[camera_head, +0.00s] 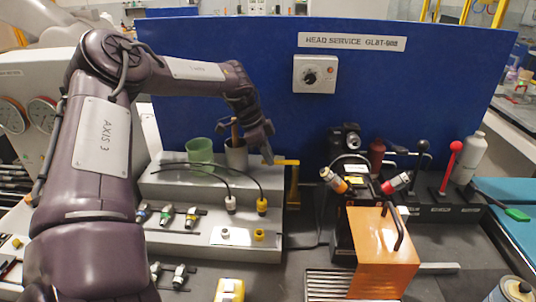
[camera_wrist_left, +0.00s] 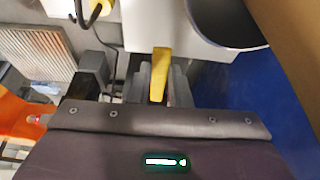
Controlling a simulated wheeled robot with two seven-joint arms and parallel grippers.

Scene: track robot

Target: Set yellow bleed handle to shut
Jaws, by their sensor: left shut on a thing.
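The yellow bleed handle (camera_head: 286,162) is at the right end of the light grey stepped bench in the head view. Its bar lies roughly level, above a yellow upright piece. In the left wrist view the yellow handle (camera_wrist_left: 161,66) sticks out from between the grey fingers. My left gripper (camera_head: 267,155) is shut on the handle, and it also shows in the left wrist view (camera_wrist_left: 160,85). The gripper partly hides the handle's left end. My right gripper is not in view.
A green cup (camera_head: 200,151) and a grey cup (camera_head: 236,155) stand close to my left wrist. Black cables with connectors lie on the stepped bench (camera_head: 200,185). A blue panel (camera_head: 210,60) rises behind. An orange box (camera_head: 382,250) stands at the right front.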

